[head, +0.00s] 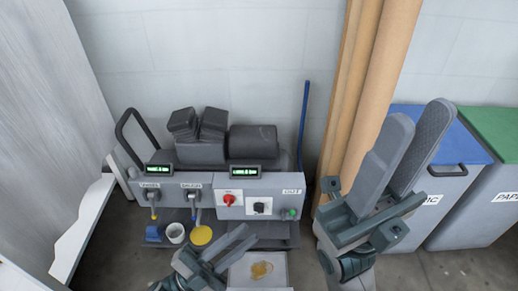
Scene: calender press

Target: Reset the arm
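My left gripper (241,243) is low in the middle of the head view, in front of the grey press (260,184). Its two fingers point up and right with a gap between them, and I see nothing held. My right gripper (420,110) is raised at the right, in front of the brown rolls and the blue-lidded bin. Its two long grey fingers point up and stand apart, with nothing between them. It touches nothing that I can see. The rest of both arms is mostly outside the view.
The press has dark rollers (253,141), lit green displays, a red knob (228,199) and a green button. Below are a white cup (175,233), a yellow disc (201,235) and a pale tray (283,270) with a brownish patch. Brown rolls (352,80) and bins (482,205) stand right.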

